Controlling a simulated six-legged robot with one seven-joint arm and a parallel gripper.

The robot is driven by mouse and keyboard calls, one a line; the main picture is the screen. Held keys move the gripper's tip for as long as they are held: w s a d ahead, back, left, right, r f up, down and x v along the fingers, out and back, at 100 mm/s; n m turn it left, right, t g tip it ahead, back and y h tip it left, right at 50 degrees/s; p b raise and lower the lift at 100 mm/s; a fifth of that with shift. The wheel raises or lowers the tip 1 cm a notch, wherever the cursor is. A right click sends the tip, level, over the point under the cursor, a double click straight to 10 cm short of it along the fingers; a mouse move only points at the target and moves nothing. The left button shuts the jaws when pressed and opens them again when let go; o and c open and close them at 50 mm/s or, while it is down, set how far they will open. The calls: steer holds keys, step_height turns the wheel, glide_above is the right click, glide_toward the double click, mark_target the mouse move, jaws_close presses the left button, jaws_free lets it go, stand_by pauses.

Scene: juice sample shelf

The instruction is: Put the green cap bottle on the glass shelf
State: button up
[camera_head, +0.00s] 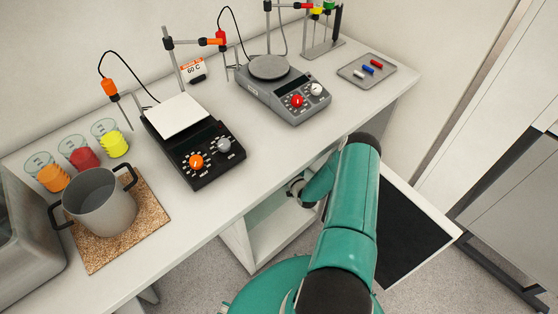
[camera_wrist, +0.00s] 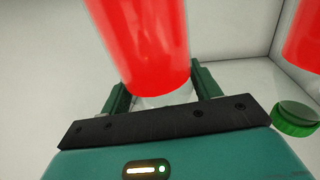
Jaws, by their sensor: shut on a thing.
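In the wrist view, my gripper (camera_wrist: 162,88) is shut on a bottle with a red body (camera_wrist: 145,45). A clear part shows at the end of the red near my gripper, and its cap is hidden behind my gripper. A second red bottle (camera_wrist: 306,36) stands apart at the right edge, cut off by the frame. A green cap (camera_wrist: 296,119) shows below it. In the head view, my gripper (camera_head: 296,190) reaches into the white cabinet under the counter, and the bottle cannot be made out. A pale greenish surface (camera_head: 266,208) there looks like the glass shelf.
White cabinet walls (camera_wrist: 235,35) surround the gripper closely. The counter (camera_head: 250,150) above holds a grey pot (camera_head: 100,205), a black hotplate (camera_head: 205,165), a grey hotplate (camera_head: 285,100) and a small tray (camera_head: 352,76). A dark panel (camera_head: 415,235) lies right of my arm.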

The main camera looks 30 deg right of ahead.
steer(key=shift+w, duration=0.1)
steer(key=o, duration=1.4)
steer(key=shift+f, duration=0.2)
steer(key=shift+r, duration=0.1)
steer(key=s, duration=1.2)
steer(key=shift+s+a, duration=0.1)
steer(key=shift+a, duration=0.25)
steer(key=shift+r, duration=0.1)
